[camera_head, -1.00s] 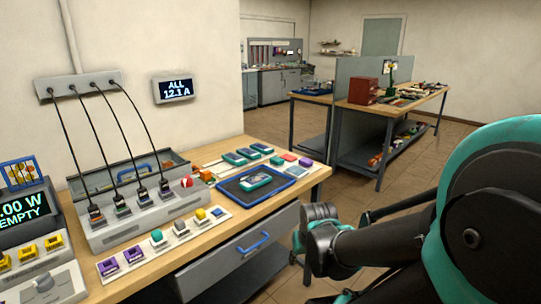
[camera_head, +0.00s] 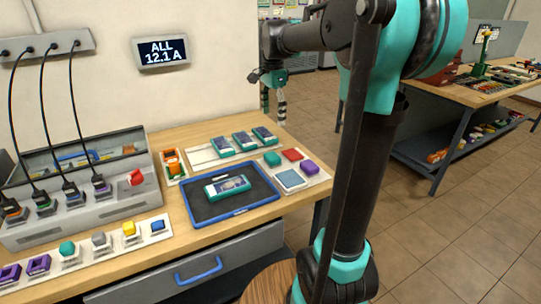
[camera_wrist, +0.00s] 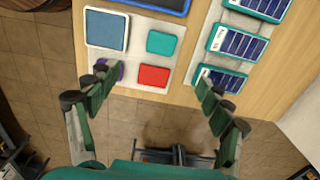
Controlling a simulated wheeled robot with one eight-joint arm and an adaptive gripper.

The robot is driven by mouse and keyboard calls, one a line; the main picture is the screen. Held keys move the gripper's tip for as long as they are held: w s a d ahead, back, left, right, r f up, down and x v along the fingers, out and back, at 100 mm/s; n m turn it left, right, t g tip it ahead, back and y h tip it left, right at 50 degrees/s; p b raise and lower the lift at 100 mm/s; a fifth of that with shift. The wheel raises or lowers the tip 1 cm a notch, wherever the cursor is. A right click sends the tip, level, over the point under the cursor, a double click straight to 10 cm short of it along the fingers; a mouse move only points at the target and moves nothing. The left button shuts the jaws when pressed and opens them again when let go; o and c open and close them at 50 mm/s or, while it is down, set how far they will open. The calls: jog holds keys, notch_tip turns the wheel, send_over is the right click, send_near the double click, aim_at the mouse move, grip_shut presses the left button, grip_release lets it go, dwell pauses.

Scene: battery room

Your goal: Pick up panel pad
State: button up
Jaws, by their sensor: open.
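A white board (camera_head: 312,180) on the bench carries four small items: a blue-grey square pad with a pale rim (camera_head: 290,178), a teal block (camera_head: 272,158), a red block (camera_head: 292,154) and a purple block (camera_head: 309,168). The blue-grey pad, which looks like the panel pad, also shows at the upper left of the wrist view (camera_wrist: 107,30). My gripper (camera_head: 273,98) is open and empty above the bench's far right end. In the wrist view my gripper (camera_wrist: 152,88) spans the red block (camera_wrist: 153,76); its left finger partly hides the purple block.
A blue-rimmed tray (camera_head: 200,217) holds a teal panel device (camera_head: 227,186). Several similar devices (camera_head: 242,140) lie behind it. A grey charger box (camera_head: 100,205) with cables stands left. Another loaded bench (camera_head: 465,85) stands at the right, with open floor between.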

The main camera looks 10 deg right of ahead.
send_over(272, 156)
notch_tip(272, 156, down, 11)
jog(key=shift+w+d+f, duration=0.1)
jog(key=shift+w+d, duration=0.05)
jog(key=shift+f, duration=2.95)
jog(key=c, duration=1.3)
jog(key=shift+o, duration=0.2)
jog(key=shift+r, duration=0.15)
notch_tip(272, 156, up, 20)
